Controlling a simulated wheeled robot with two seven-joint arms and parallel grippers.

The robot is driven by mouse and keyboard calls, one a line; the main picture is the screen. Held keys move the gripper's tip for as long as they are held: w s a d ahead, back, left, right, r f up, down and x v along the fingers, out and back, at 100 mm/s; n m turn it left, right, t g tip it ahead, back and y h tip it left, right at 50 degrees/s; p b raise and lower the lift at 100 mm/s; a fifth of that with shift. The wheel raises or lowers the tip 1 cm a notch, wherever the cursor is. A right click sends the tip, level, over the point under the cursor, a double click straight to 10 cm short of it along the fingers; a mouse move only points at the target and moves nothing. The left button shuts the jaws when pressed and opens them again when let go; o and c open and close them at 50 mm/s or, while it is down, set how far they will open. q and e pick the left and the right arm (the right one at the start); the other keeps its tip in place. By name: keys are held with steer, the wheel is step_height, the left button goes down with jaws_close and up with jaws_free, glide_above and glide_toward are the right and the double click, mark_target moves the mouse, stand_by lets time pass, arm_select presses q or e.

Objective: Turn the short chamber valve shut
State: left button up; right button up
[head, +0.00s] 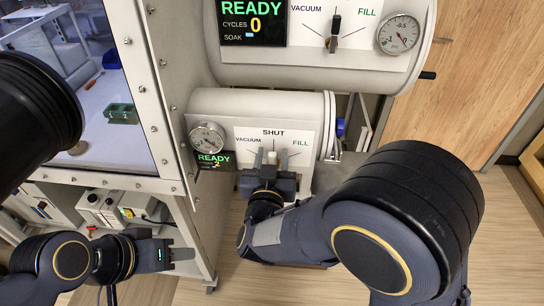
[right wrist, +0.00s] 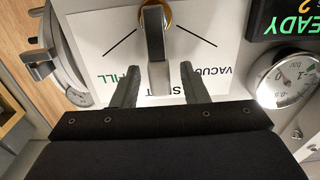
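The short chamber (head: 255,103) is the lower white cylinder, with a white valve panel (head: 302,134) marked VACUUM, SHUT and FILL. Its valve lever (head: 272,157) points up toward the SHUT mark. In the right wrist view the grey lever (right wrist: 157,50) covers the middle line, and the panel appears upside down. My right gripper (head: 271,160) is at the panel. Its fingers (right wrist: 157,86) are open, one on each side of the lever's end, with gaps visible. My left gripper (head: 184,257) hangs low at the left, away from the valve; its opening is unclear.
A larger chamber above has its own lever (head: 334,30) and gauge (head: 398,35). The short chamber's gauge (head: 207,138) and READY display (head: 214,161) sit left of its panel. A glass-fronted cabinet (head: 150,95) stands at left, holding a green box (head: 122,113). Wooden floor is clear below.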

steer(key=s+b, duration=0.1)
steer(key=s, duration=0.6)
steer(key=shift+s, duration=0.3)
steer(key=d+r+g+y, duration=0.3)
steer(key=d+g+y, duration=0.4)
steer(key=d, duration=0.3)
steer(key=s+d+f+g+h, duration=0.1)
steer(key=s+d+f+g, duration=0.1)
steer(key=s+d, duration=0.5)
steer(key=s+d+f+m+g+h, duration=0.1)
steer(key=s+d+f+g+h, duration=0.1)
steer(key=s+d, duration=0.6)
step_height(320, 180, down, 3)
steer(key=shift+s+d+r+m+g, duration=0.15)
steer(key=shift+s+m+g, duration=0.15)
steer(key=shift+s+g, duration=0.35)
